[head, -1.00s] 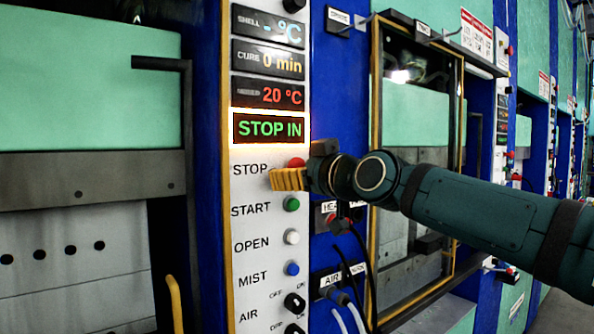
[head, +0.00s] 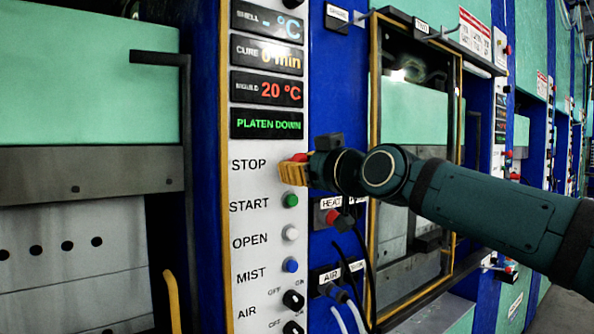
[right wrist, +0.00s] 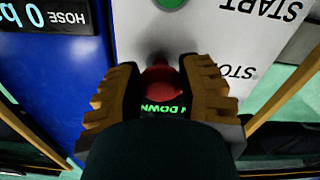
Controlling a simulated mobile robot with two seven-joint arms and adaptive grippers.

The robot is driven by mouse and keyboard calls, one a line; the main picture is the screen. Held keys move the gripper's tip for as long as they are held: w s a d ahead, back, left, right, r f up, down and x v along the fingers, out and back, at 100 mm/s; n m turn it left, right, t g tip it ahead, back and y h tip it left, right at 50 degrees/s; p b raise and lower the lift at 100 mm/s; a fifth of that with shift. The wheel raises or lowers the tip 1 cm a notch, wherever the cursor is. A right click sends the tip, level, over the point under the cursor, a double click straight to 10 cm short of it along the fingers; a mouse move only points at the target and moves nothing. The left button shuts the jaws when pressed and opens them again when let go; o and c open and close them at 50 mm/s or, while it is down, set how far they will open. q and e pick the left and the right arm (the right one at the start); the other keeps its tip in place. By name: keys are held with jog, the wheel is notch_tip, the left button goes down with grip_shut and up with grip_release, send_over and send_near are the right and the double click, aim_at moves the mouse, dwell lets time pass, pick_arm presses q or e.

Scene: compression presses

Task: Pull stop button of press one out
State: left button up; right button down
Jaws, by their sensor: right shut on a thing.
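The red stop button (head: 299,157) sits beside the STOP label on the white control panel (head: 250,190) of the near press. My right gripper (head: 294,172) is at the button, its yellow-brown fingers covering much of it in the head view. In the right wrist view the red button (right wrist: 161,84) lies between the two fingers of my right gripper (right wrist: 161,90), which is shut on it. The panel's display (head: 267,123) reads PLATEN DOWN in green. My left gripper is not in view.
Below stop are a green start button (head: 291,200), a white open button (head: 291,233), a blue mist button (head: 291,265) and black air knobs (head: 293,300). Right of the panel are a red knob (head: 332,216) and hanging cables. A yellow-framed guard (head: 376,160) stands behind my arm.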

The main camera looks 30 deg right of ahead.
jog(key=shift+c, duration=2.4)
grip_release()
jog(key=shift+s, duration=0.15)
jog(key=s+d, duration=0.1)
jog(key=s, duration=1.1)
